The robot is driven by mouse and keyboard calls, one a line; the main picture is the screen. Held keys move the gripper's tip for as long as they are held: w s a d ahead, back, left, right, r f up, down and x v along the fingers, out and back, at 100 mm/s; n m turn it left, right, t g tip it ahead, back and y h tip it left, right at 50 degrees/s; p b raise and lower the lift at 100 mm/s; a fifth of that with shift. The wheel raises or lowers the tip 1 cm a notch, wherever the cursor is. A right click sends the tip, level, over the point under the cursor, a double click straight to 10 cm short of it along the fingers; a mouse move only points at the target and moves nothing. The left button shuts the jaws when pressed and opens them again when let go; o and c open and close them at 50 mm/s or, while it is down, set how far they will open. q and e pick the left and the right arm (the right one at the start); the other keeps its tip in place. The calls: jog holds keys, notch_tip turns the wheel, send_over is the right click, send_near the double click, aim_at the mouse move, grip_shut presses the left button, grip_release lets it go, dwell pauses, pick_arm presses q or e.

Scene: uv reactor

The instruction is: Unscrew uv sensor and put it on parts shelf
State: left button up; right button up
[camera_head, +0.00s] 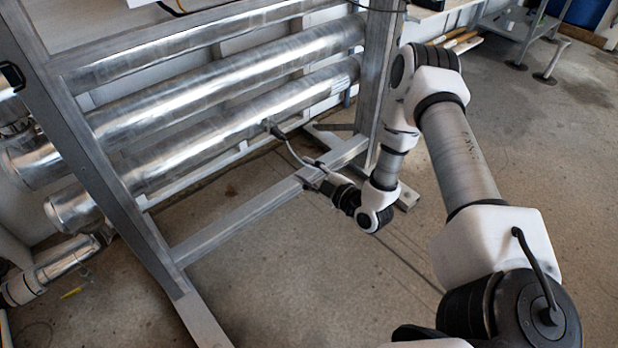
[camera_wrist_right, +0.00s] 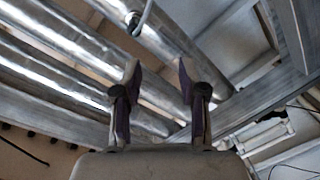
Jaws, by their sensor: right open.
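The uv sensor (camera_head: 270,126) appears as a small dark fitting on the side of the lowest shiny tube, with a grey cable hanging from it. It also shows in the right wrist view (camera_wrist_right: 134,22), beyond the fingers and left of the middle between them. My right gripper (camera_head: 316,172) is below and to the right of the sensor in the head view, apart from it. In the right wrist view its two fingers (camera_wrist_right: 158,74) are spread with nothing between them. My left gripper is not in view. I cannot tell which surface is the parts shelf.
Shiny horizontal tubes (camera_head: 230,82) sit in a grey metal frame (camera_head: 105,190). A lower frame bar (camera_head: 235,218) runs close to my right gripper. A metal stand (camera_head: 515,28) is at the back right. The concrete floor (camera_head: 300,285) in front is mostly clear.

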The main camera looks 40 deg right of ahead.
aim_at(283, 137)
jog(key=shift+m+t+h, duration=0.4)
jog(key=shift+t+h, duration=0.2)
jog(key=shift+t, duration=0.1)
jog(key=w+b, duration=0.2)
jog(key=w+d+b, duration=0.1)
jog(key=w+b, duration=0.1)
jog(key=w, duration=0.1)
jog(key=w+r+b, duration=0.1)
jog(key=w+b, duration=0.1)
jog(key=w, duration=0.1)
jog(key=shift+w+d, duration=0.15)
jog(key=shift+d, duration=0.25)
pick_arm(q)
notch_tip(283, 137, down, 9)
jog(key=b, duration=0.1)
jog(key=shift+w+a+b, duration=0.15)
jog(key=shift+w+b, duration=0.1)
jog(key=shift+b, duration=0.05)
pick_arm(e)
jog(key=shift+w+a+r, duration=0.1)
jog(key=shift+w+r, duration=0.05)
jog(key=shift+w, duration=1.35)
jog(key=shift+w+a+r, duration=0.1)
jog(key=shift+w, duration=1.4)
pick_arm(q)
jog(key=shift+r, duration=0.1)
